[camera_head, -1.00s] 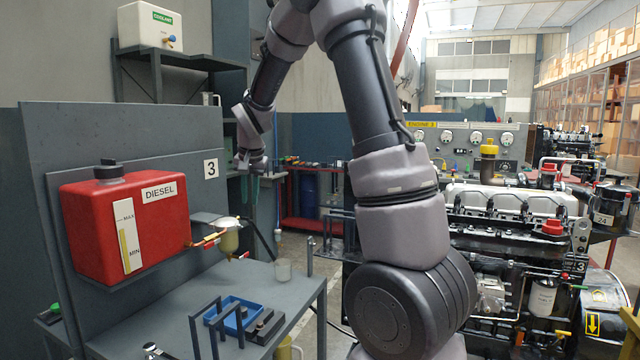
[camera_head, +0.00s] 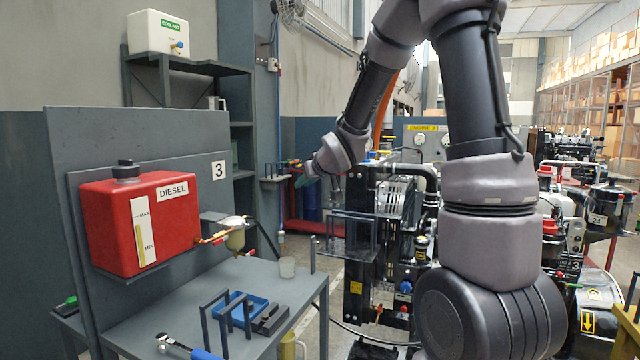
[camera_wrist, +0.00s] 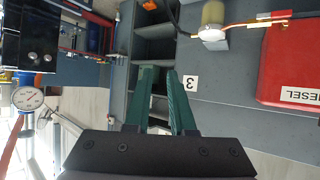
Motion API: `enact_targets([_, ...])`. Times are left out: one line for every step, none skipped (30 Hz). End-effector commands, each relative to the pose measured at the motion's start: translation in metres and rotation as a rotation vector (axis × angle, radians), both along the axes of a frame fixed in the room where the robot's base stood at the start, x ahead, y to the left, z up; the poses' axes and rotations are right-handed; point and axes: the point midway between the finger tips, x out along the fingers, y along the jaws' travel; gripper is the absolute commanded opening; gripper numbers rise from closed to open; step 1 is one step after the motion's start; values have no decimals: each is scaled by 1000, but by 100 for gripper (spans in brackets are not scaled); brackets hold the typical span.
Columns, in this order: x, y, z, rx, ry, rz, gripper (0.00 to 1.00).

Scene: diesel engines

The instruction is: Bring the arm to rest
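My arm (camera_head: 480,80) rises at the right of centre in the head view and bends over to the left. My gripper (camera_head: 305,179) hangs at its end, in the air in front of the back shelves, clear of the bench. In the wrist view its two green fingers (camera_wrist: 161,72) stand a little apart, with shelf showing between them. It is open and holds nothing. The fingertips are small and partly hidden by the wrist in the head view.
A coolant tank (camera_head: 157,32) sits on a high shelf. Engines (camera_head: 400,195) stand behind my arm.

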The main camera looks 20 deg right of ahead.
Motion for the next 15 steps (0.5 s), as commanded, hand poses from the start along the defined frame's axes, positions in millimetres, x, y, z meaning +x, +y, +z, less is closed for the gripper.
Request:
enact_targets([-1, 0, 1, -5, -12, 9, 22])
enact_targets([-1, 1, 2, -8, -18, 13, 22])
enact_targets([-1, 1, 3, -10, -24, 17, 22])
enact_targets([-1, 2, 3, -12, -27, 21, 22])
enact_targets([-1, 2, 3, -12, -30, 22, 22])
enact_targets([-2, 2, 3, -13, -31, 23, 22])
enact_targets([-2, 2, 3, -13, -31, 23, 22])
enact_targets([-2, 2, 3, -13, -31, 23, 22])
enact_targets([-2, 2, 3, -12, -31, 23, 22])
enact_targets([-2, 2, 3, -12, -31, 23, 22])
enact_targets([-2, 2, 3, -12, -30, 23, 22])
enact_targets([-2, 2, 3, -12, -30, 23, 22])
enact_targets([-2, 2, 4, -12, -30, 22, 22])
enact_targets([-3, 1, 5, -12, -29, 19, 22])
enact_targets([-5, -1, 7, -12, -25, 11, 22])
